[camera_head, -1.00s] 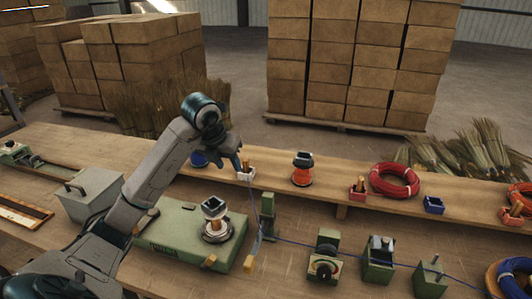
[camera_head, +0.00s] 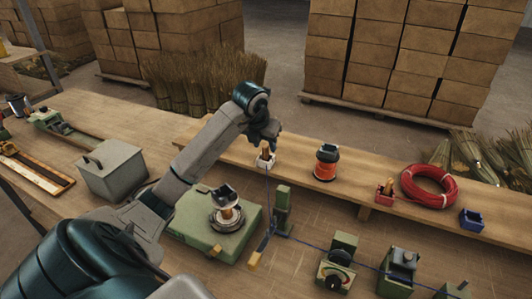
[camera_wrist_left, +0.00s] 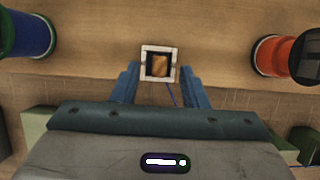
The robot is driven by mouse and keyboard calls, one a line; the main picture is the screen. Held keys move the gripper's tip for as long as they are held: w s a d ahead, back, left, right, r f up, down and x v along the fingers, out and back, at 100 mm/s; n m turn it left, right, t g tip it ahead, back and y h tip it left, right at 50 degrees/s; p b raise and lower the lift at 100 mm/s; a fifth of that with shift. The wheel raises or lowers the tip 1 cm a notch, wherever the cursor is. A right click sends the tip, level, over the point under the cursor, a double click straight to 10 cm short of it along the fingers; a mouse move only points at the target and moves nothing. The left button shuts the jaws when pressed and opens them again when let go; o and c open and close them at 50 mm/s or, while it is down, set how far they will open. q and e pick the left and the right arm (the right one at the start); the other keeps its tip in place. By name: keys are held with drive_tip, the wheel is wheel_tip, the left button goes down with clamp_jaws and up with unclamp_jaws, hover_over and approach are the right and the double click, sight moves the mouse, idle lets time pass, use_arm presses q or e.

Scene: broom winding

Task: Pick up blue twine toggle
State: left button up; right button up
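The blue twine toggle (camera_head: 265,151) is a small wooden peg standing upright in a white square holder (camera_head: 265,164) on the raised shelf. A thin blue twine runs down from it toward the workbench. In the left wrist view the toggle (camera_wrist_left: 160,66) shows as a wooden block inside the white square rim. My left gripper (camera_head: 265,137) is over the toggle. In the wrist view its two blue fingers (camera_wrist_left: 160,76) are spread apart, one on each side of the holder, with nothing visibly gripped. My right gripper is not in view.
An orange spool (camera_head: 326,164) stands right of the holder, and a blue spool (camera_wrist_left: 28,34) to its left. A red coil (camera_head: 429,186) lies further right. On the bench are a green winder base (camera_head: 190,229), a green post (camera_head: 283,207) and a grey box (camera_head: 112,171).

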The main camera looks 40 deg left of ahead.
sight(265, 146)
use_arm(q)
drive_tip(key=shift+p+x, duration=0.3)
drive_tip(key=shift+x, duration=1.4)
drive_tip(key=shift+r, duration=0.1)
clamp_jaws()
drive_tip(key=shift+a+r, duration=0.1)
